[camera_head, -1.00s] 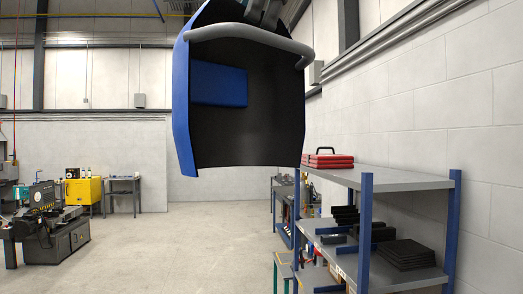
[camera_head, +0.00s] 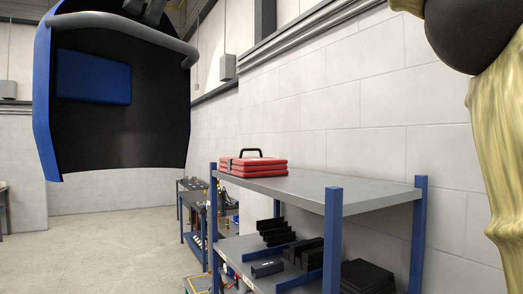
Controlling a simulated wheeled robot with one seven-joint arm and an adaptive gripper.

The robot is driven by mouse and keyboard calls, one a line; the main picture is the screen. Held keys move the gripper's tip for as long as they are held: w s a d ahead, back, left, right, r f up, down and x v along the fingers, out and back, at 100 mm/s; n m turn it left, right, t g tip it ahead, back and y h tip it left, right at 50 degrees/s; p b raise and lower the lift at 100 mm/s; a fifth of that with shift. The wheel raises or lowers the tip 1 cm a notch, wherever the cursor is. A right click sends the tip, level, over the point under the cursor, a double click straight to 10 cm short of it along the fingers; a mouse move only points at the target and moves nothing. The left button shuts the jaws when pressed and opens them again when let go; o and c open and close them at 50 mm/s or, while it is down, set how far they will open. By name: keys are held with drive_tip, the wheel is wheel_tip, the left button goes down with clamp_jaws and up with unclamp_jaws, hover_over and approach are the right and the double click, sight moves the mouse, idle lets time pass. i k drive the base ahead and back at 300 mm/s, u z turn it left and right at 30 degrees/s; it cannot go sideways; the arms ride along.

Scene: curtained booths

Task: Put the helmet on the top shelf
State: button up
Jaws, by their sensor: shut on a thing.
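The helmet (camera_head: 125,120) is a welding mask with a blue shell, a black inside and a grey headband. It hangs in the air at the upper left of the head view, its inside towards me. My gripper (camera_head: 146,8) shows only in part at the top edge and is shut on the helmet's upper part; the exact contact is cut off. The top shelf (camera_head: 330,190) is a grey board on blue posts at the right. The helmet is left of it in the picture, apart from it.
A red case (camera_head: 253,167) with a black handle lies on the top shelf's far left end; the rest of that board is bare. Black parts (camera_head: 370,278) lie on the shelf below. A yellowish object with a dark rounded part (camera_head: 497,150) fills the right edge, close by.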

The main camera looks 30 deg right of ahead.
sight(319, 188)
drive_tip(key=i, duration=1.25)
drive_tip(key=z, duration=1.8)
drive_tip(key=i, duration=0.5)
drive_tip(key=u, duration=0.05)
